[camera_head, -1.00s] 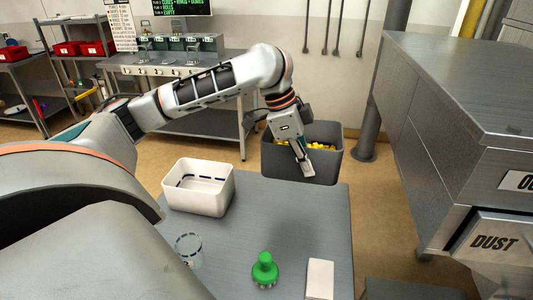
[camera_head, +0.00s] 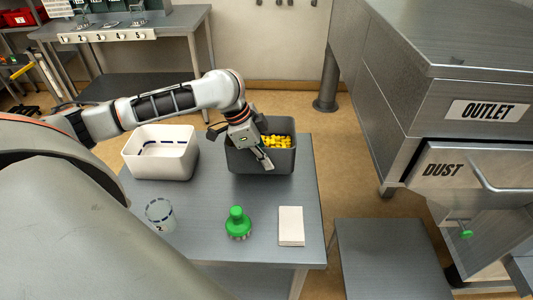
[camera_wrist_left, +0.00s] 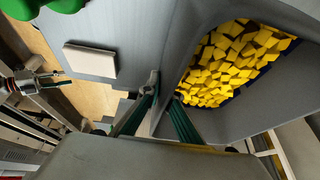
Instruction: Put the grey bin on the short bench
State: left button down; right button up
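The grey bin (camera_head: 262,162) holds many yellow pieces (camera_head: 277,141) and shows at the back of the grey table (camera_head: 200,215). I cannot tell whether it rests on the table or is slightly raised. My left gripper (camera_head: 265,163) is at the bin's near wall. In the left wrist view, the fingers (camera_wrist_left: 163,108) close on either side of the wall of the bin (camera_wrist_left: 270,110), with the yellow pieces (camera_wrist_left: 232,62) inside. A low, short grey bench (camera_head: 388,262) stands to the right of the table, its top bare where visible. My right gripper is out of view.
A white bin (camera_head: 160,165), a clear cup (camera_head: 160,214), a green-handled brush (camera_head: 238,222) and a pale block (camera_head: 291,226) are on the table. A metal cabinet with a DUST drawer (camera_head: 450,172) stands at the right. A floor gap separates table and bench.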

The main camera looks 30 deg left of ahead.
aim_at(268, 173)
pick_arm(q)
jog(key=shift+f, duration=2)
jog(key=c, duration=2.3)
grip_release()
jog(key=shift+f, duration=0.2)
jog(key=v, duration=1.2)
jog(key=shift+d+r, duration=0.1)
jog(key=shift+r, duration=0.1)
jog(key=shift+s+f, duration=0.1)
